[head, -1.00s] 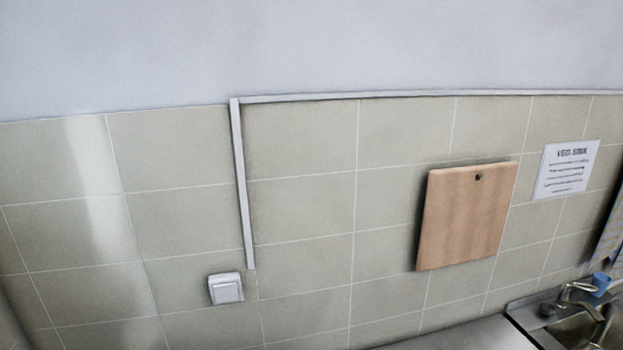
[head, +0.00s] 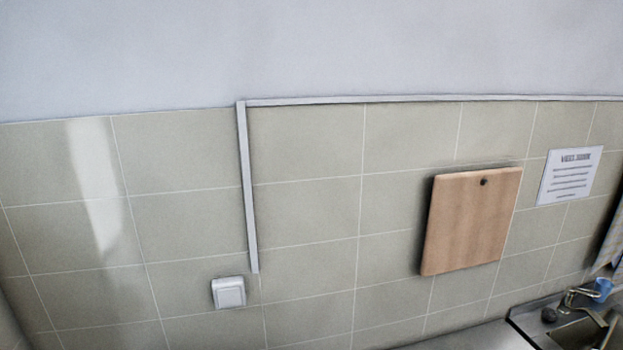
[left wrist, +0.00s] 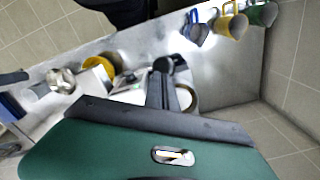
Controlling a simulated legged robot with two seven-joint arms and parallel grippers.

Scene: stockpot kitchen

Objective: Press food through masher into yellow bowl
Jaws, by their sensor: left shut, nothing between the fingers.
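The left wrist view looks down on a grey steel counter. A yellow rounded thing (left wrist: 100,66), which looks like the yellow bowl, stands toward the left of it. A small silvery round thing (left wrist: 62,80) is beside it; I cannot tell whether this is the masher. No food can be made out. My left gripper (left wrist: 160,66) points over the counter, shut and empty, to the right of the yellow thing. The head view shows neither gripper, and no bowl or masher.
Blue, yellow and green mugs (left wrist: 230,22) stand along the far right of the counter (left wrist: 232,80). A pale ring-shaped thing (left wrist: 187,98) lies close to my left gripper. In the head view, a wooden board (head: 470,222) hangs on the tiled wall, left of a sink (head: 580,330).

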